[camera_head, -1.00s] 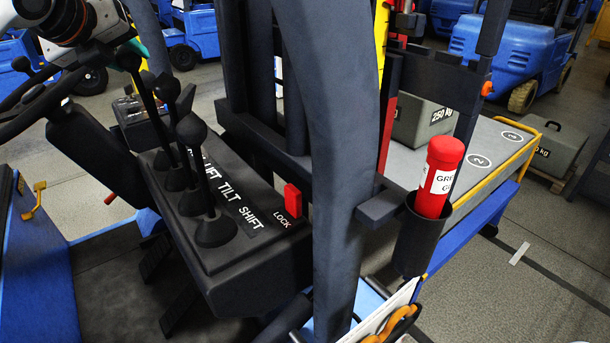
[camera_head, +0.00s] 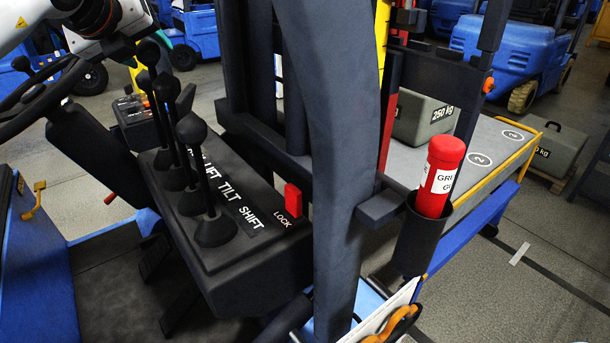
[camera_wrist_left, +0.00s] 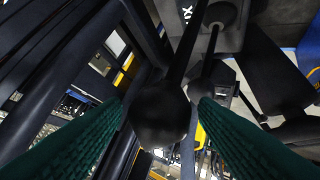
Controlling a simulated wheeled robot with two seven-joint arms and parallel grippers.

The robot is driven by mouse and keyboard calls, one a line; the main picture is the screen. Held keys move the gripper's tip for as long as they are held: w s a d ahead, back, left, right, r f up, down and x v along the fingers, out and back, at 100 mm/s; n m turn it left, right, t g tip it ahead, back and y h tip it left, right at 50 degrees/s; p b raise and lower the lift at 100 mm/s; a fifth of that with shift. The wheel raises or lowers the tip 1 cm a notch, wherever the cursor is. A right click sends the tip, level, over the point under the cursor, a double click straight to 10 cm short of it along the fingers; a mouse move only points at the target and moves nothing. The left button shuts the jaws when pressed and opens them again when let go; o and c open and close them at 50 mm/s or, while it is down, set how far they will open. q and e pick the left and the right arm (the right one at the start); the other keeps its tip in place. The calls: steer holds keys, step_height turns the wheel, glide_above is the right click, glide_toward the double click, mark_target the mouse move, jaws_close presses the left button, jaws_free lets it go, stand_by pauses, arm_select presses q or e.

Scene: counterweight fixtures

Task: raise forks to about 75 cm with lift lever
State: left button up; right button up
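The lever console (camera_head: 240,225) carries a row of black knobbed levers beside the label LIFT TILT SHIFT (camera_head: 225,190); the label's start is hidden. My left gripper (camera_head: 146,48) is at the farthest knob (camera_head: 148,53), at the upper left. In the left wrist view, its two green fingers (camera_wrist_left: 160,125) stand on either side of a black knob (camera_wrist_left: 160,112), with a visible gap at the left finger. Contact at the right finger is unclear. The nearer lever knobs (camera_head: 190,128) stand free. The dark mast (camera_head: 245,60) rises behind the console. The forks cannot be made out. My right gripper is not seen.
A thick dark post (camera_head: 335,150) blocks part of the view. A red LOCK switch (camera_head: 292,200) sits on the console. A red grease tube (camera_head: 438,175) stands in a holder. A 250 kg weight (camera_head: 420,120) rests on a grey platform (camera_head: 480,135). The steering wheel (camera_head: 35,100) is close at left.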

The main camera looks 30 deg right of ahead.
arm_select(q)
steer(key=shift+o, duration=0.4)
steer(key=shift+s+a, duration=0.1)
steer(key=shift+s+a+r+b, duration=0.15)
steer(key=shift+s+b, duration=0.1)
steer(key=shift+b, duration=0.2)
steer(key=b+v, duration=0.3)
steer(key=v, duration=0.6)
steer(key=shift+r, duration=0.15)
